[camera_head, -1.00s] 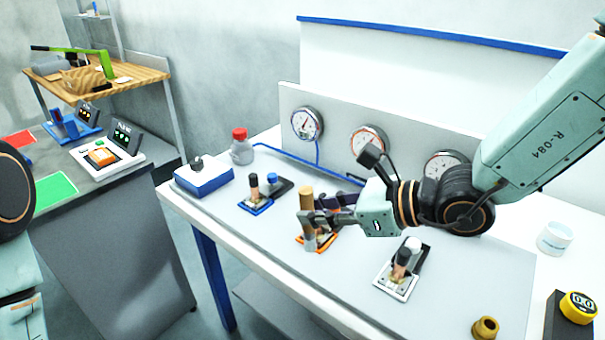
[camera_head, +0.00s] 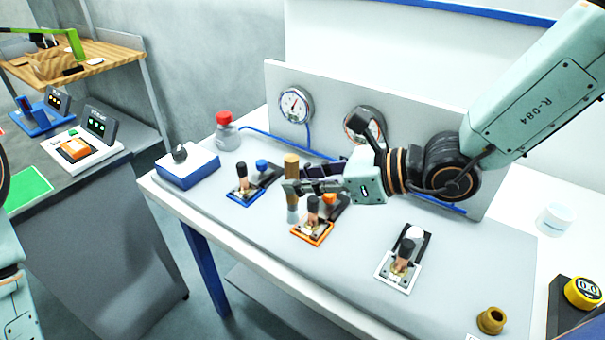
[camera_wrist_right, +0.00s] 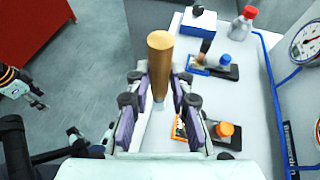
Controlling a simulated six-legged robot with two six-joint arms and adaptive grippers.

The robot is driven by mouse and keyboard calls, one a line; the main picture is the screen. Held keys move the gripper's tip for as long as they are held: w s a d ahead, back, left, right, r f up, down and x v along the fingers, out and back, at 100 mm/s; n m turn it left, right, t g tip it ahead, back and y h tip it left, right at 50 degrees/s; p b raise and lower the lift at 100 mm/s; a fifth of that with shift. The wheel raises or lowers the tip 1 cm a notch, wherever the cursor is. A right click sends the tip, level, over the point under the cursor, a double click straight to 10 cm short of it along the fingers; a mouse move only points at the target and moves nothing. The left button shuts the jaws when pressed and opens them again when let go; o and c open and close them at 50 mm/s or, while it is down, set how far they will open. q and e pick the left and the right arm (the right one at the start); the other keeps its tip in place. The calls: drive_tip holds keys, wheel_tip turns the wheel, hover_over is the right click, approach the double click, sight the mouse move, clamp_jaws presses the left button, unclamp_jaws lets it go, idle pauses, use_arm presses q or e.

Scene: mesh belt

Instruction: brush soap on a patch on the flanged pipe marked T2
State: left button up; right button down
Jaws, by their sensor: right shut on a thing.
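My right gripper (camera_head: 296,187) is shut on an upright brush with a round wooden handle (camera_head: 291,167). The brush's pale lower end (camera_head: 293,212) is beside the far left corner of the orange-framed pipe piece (camera_head: 312,228); whether it touches anything is unclear. The wrist view shows the handle (camera_wrist_right: 160,50) between the fingers. A blue-framed piece (camera_head: 243,190) and a white-framed piece (camera_head: 402,262) stand on either side. No T2 mark is readable. A dark gripper at the wrist view's left edge, seemingly my left (camera_wrist_right: 27,87), is away from the table; its opening is unclear.
A red-capped bottle (camera_head: 227,135) and a blue-white box (camera_head: 187,166) stand at the table's left. Gauges (camera_head: 295,105) line the back panel. A white jar (camera_head: 555,219), brass fitting (camera_head: 491,320) and yellow dial (camera_head: 583,292) are at right.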

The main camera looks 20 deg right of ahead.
use_arm(q)
drive_tip(key=shift+w+d+f+b, duration=0.1)
drive_tip(key=shift+w+f+b, duration=0.05)
drive_tip(key=shift+f+b, duration=1.1)
drive_tip(key=shift+w+f+b, duration=0.15)
drive_tip(key=shift+f+b, duration=1)
drive_tip(key=shift+f, duration=0.05)
use_arm(e)
drive_tip(key=w+d+f, duration=0.3)
drive_tip(key=f, duration=0.4)
drive_tip(key=shift+w+d, duration=0.2)
